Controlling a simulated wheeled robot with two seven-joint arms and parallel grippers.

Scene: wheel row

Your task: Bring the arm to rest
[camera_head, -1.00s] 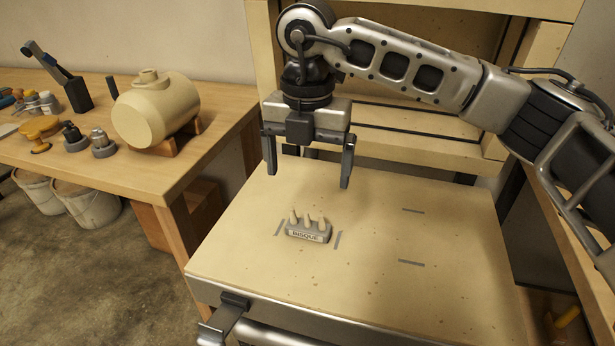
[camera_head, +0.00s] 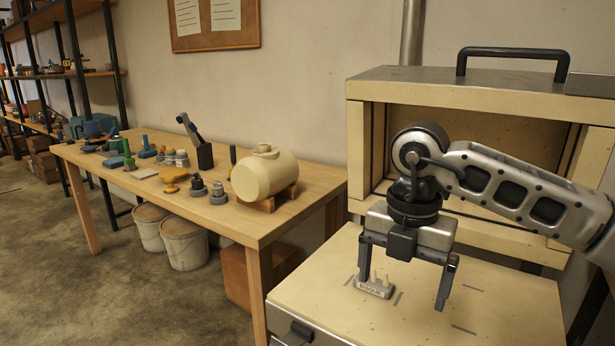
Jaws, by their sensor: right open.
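My right gripper (camera_head: 403,278) is open and empty, its two fingers pointing down above the pale speckled board (camera_head: 330,298). A small grey holder (camera_head: 375,289) with a label and a few pale upright pegs sits on that board, between grey marks. In this view it shows below and between the fingers, partly behind them; the gripper appears to be above it and not touching. My right arm comes in from the right side. My left gripper is not in view.
A kiln-like box (camera_head: 470,90) with a black handle stands behind the board. At left, a wooden table (camera_head: 310,190) holds a cream barrel-shaped vessel (camera_head: 265,175) and several small tools. White buckets (camera_head: 185,243) stand under it.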

